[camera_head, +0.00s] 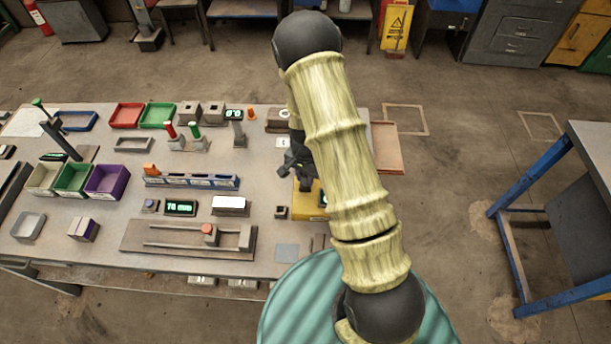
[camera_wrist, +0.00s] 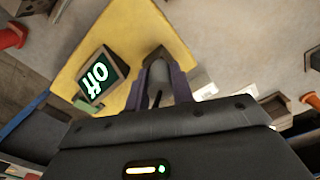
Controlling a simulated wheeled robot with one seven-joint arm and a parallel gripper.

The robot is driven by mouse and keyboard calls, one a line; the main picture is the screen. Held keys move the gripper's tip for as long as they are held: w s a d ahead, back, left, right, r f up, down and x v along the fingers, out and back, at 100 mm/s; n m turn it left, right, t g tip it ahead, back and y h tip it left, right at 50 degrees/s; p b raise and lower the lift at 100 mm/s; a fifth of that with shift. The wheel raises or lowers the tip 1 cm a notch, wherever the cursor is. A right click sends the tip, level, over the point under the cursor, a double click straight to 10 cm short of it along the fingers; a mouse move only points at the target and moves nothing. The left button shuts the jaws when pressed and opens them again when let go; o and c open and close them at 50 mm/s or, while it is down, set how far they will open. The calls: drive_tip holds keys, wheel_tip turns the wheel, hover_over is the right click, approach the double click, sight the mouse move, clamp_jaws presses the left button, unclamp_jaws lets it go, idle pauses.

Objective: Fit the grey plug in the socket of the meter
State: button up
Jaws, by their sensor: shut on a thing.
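The meter is a yellow box (camera_head: 305,209) at the table's right part in the head view, partly hidden by my arm. In the wrist view its yellow face (camera_wrist: 118,38) carries a dark display (camera_wrist: 98,75) reading "Off". My gripper (camera_head: 297,168) is above the meter's far side. In the wrist view my gripper (camera_wrist: 164,86) is shut on the grey plug (camera_wrist: 160,72), which shows between the fingers. A brownish socket housing (camera_wrist: 158,54) appears right at the plug's tip. I cannot tell whether the plug is in it or just short of it.
A small dark block (camera_head: 281,212) stands left of the meter. A slider board (camera_head: 190,239) and a display (camera_head: 181,208) lie further left. A brown tray (camera_head: 386,147) is at the table's right edge. An orange cone (camera_wrist: 311,100) shows in the wrist view.

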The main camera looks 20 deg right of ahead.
drive_tip(key=o, duration=1.1)
drive_tip(key=shift+c, duration=0.2)
drive_tip(key=shift+r, duration=0.1)
wheel_tip(320, 180, up, 17)
drive_tip(key=b, duration=0.2)
drive_tip(key=shift+b, duration=0.4)
drive_tip(key=shift+r, duration=0.15)
drive_tip(key=s+r+n+t, duration=0.2)
drive_tip(key=s+n, duration=0.7)
drive_tip(key=s, duration=0.5)
drive_tip(key=shift+s+r+t, duration=0.15)
drive_tip(key=shift+r+t, duration=0.15)
drive_tip(key=shift+r, duration=0.55)
drive_tip(key=shift+d, duration=0.1)
